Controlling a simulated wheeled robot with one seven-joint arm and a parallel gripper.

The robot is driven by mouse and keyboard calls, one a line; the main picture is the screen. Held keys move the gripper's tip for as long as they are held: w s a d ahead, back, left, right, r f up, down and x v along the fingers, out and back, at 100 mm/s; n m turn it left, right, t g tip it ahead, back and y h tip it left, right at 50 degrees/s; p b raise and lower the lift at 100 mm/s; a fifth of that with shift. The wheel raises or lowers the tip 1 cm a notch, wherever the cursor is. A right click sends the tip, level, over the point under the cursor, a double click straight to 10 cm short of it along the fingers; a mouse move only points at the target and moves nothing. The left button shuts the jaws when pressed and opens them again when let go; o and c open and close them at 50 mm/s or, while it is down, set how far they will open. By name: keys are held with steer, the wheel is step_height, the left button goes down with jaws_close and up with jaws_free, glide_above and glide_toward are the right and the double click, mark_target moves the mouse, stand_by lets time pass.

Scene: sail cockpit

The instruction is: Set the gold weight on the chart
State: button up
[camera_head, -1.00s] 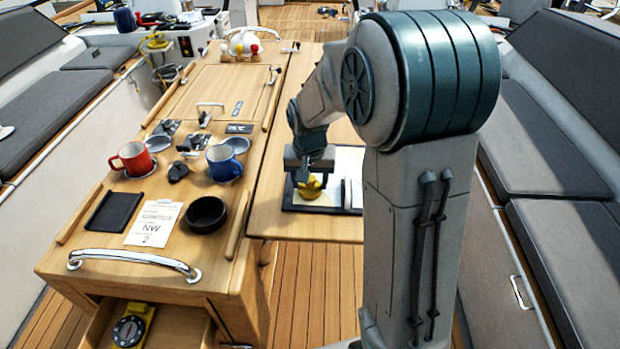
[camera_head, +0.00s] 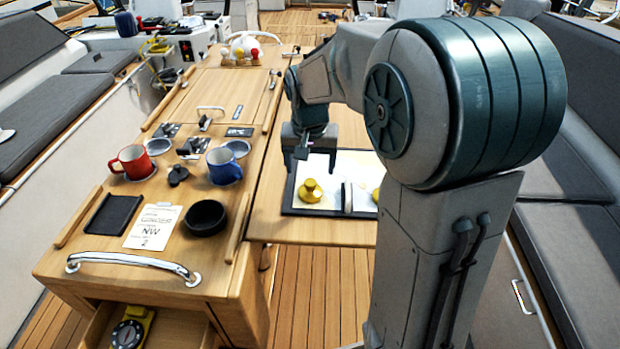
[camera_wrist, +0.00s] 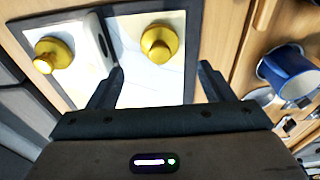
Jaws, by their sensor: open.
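A gold weight (camera_head: 311,191) stands upright on the left part of the white chart (camera_head: 327,166), which lies in a dark-framed tray (camera_head: 290,196) on the table. It also shows in the wrist view (camera_wrist: 159,43). A second gold weight (camera_head: 376,195) is to its right, partly hidden by my arm; it shows whole in the wrist view (camera_wrist: 53,54). My gripper (camera_head: 302,152) is above and behind the left weight, open and empty. In the wrist view its fingers (camera_wrist: 160,75) are spread apart, with the nearer weight beyond them, not touching.
A pale bar-shaped object (camera_head: 347,196) lies between the two weights. On the wooden console at left are a blue mug (camera_head: 224,166), a red mug (camera_head: 133,161), a black bowl (camera_head: 206,217) and a printed card (camera_head: 152,226).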

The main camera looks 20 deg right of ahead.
step_height(320, 180, up, 4)
steer(key=s+f+n+t, duration=0.1)
steer(key=s+f+n, duration=0.1)
steer(key=s, duration=1.8)
steer(key=shift+s+d+n+y, duration=0.2)
steer(key=shift+n+y, duration=0.1)
steer(key=shift+n, duration=0.6)
